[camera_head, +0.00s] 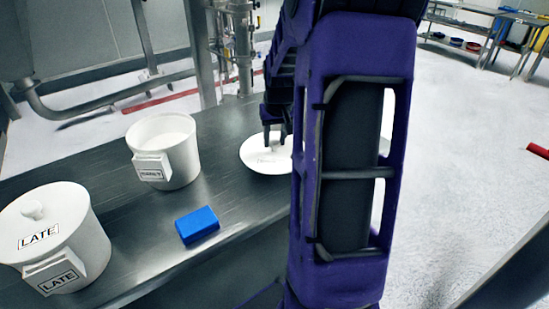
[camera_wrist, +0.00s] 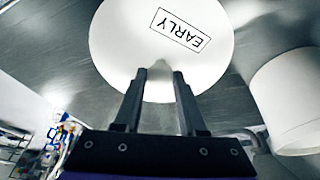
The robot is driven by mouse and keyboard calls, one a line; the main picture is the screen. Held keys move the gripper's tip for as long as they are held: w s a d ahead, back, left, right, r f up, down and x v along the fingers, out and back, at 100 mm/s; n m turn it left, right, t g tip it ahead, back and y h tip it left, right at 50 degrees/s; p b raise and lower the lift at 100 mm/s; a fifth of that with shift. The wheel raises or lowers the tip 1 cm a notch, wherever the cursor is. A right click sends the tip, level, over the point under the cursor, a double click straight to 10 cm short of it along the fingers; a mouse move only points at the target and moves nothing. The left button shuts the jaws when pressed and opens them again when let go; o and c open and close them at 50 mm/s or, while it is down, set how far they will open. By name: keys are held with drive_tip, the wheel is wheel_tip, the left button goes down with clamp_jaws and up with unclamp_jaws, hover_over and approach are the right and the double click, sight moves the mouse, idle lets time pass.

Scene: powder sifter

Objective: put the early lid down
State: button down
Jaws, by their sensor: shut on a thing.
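The early lid is a white disc with a small knob; in the head view the lid (camera_head: 258,160) is at the right of the metal table, partly behind my arm. In the wrist view the lid (camera_wrist: 125,45) shows its "EARLY" label. My gripper (camera_head: 275,140), also in the wrist view (camera_wrist: 160,78), is shut on the lid's knob. I cannot tell whether the lid touches the table. The open white early tub (camera_head: 172,135) stands left of the lid; its side shows in the wrist view (camera_wrist: 290,95).
A white tub labelled LATE (camera_head: 92,245), with its LATE lid (camera_head: 45,215) on, stands at the front left of the metal table (camera_head: 130,210). A blue block (camera_head: 197,225) lies between the tubs and the table's near edge. Metal pipes and posts (camera_head: 203,60) stand behind.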

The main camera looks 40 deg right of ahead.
sight(276, 145)
drive_tip(key=shift+f+b, duration=0.35)
drive_tip(key=shift+f, duration=2.3)
drive_tip(key=shift+c, duration=2.4)
unclamp_jaws()
drive_tip(key=shift+r, duration=0.5)
drive_tip(key=p+v, duration=0.1)
drive_tip(key=v, duration=1)
drive_tip(key=shift+r+p, duration=0.15)
drive_tip(key=shift+p, duration=0.15)
drive_tip(key=shift+s, duration=0.1)
